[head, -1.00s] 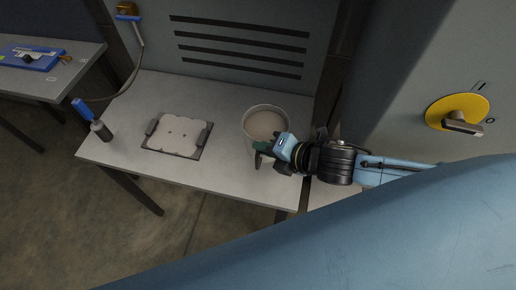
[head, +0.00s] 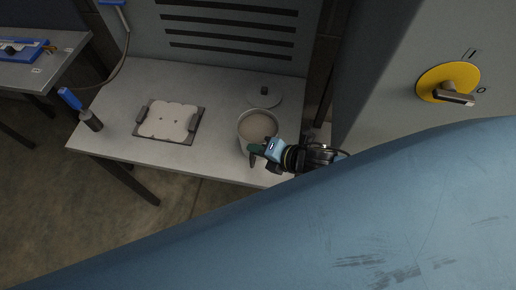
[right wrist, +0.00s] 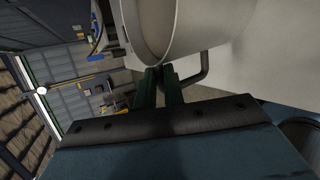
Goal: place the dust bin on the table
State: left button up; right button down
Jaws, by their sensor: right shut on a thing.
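The dust bin (head: 257,127) is a light grey open-topped round bin at the right part of the grey table (head: 210,92). It looks upright, at or just above the tabletop; I cannot tell whether its base touches. My right gripper (head: 258,151) is at the bin's near side, shut on its handle. In the right wrist view the dark green fingers (right wrist: 162,84) close at the handle (right wrist: 203,72) beside the bin's wall (right wrist: 190,25). My left gripper is not in view.
A round lid with a knob (head: 264,95) lies behind the bin. A dark plate with a pale pad (head: 169,121) lies left of it. A blue-handled tool (head: 81,108) stands at the left edge. A grey cabinet with a yellow switch (head: 447,83) rises at right.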

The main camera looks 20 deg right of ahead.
jog(key=c, duration=1.5)
grip_release()
jog(key=v, duration=1.2)
